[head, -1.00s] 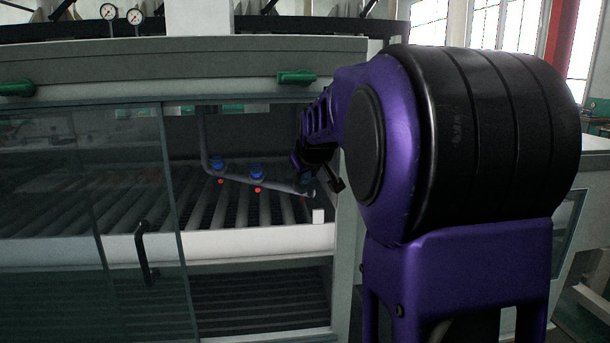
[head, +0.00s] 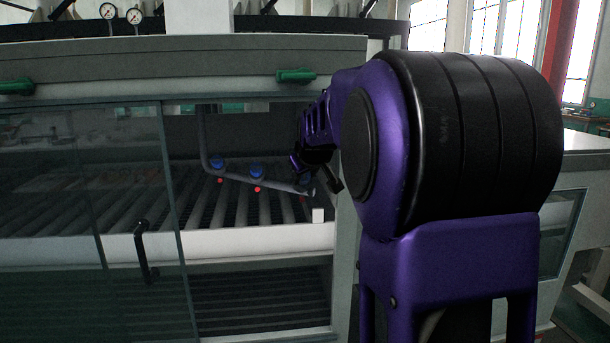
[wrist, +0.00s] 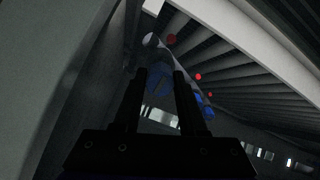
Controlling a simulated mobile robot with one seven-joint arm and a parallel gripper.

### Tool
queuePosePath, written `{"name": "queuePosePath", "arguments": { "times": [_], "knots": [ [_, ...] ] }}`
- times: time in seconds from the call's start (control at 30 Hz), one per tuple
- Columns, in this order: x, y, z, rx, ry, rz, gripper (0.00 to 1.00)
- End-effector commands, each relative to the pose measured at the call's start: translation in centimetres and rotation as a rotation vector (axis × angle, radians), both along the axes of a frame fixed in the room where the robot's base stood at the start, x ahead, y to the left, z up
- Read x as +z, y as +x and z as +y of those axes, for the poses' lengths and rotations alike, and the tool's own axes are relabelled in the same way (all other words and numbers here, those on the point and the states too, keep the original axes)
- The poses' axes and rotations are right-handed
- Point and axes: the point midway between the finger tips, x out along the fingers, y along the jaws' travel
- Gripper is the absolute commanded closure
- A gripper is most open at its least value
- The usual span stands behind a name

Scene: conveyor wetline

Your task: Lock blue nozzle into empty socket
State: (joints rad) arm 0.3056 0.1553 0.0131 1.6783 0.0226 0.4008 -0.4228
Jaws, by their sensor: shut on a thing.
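A grey pipe (head: 235,178) runs over the rollers inside the machine. Two blue nozzles, one to the left (head: 217,163) and one in the middle (head: 256,172), sit on it. My gripper (head: 308,178) is at the pipe's right end, partly hidden by my own wrist. In the wrist view, my gripper (wrist: 161,80) is shut on a blue nozzle (wrist: 159,82) between its two dark fingers. This nozzle is at the pipe's end (wrist: 151,41); the socket is hidden, and I cannot tell whether the nozzle is seated. The other nozzles (wrist: 202,103) show to the right.
Red dots (head: 257,189) lie beside the pipe. A sliding glass door (head: 130,200) with a black handle (head: 145,252) covers the left. The right cabinet wall (head: 348,230) is near my wrist.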

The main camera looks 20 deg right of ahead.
Motion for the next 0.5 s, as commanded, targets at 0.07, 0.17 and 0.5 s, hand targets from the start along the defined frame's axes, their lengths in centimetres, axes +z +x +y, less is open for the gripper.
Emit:
{"name": "queuePosePath", "arguments": {
  "times": [0.07, 0.17, 0.5],
  "knots": [
    [-0.12, 0.16, -0.04, 0.0, 0.0, 0.0, 1.0],
    [-0.23, 0.32, -0.09, 0.0, 0.0, -0.001, 1.0],
    [-0.73, 0.79, -0.22, 0.0, 0.001, 0.001, 1.0]
  ]
}}
